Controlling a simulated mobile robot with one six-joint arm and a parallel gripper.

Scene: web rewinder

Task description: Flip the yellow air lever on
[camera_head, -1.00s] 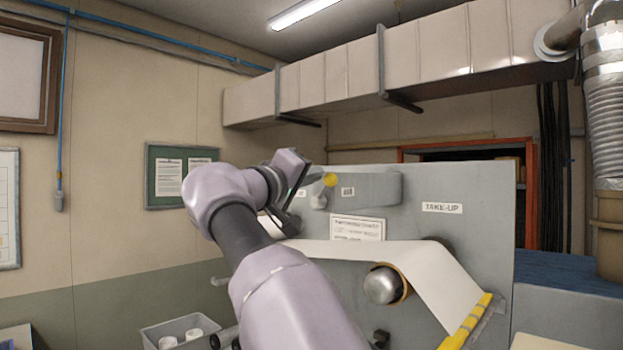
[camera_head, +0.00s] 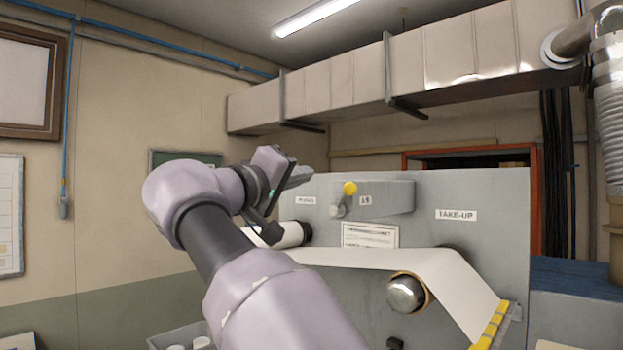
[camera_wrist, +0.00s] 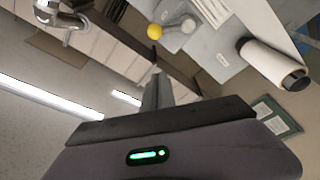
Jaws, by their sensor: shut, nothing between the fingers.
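The fingers also show in the wrist view (camera_wrist: 156,85), pressed together and pointing towards the knob.
A white roll (camera_head: 290,234) and a web path lie below the lever. A metal roller (camera_head: 406,293) is lower right, near a yellow-striped bar (camera_head: 494,325). A label reading TAKE-UP (camera_head: 456,215) is on the panel. A large duct (camera_head: 450,60) runs overhead.

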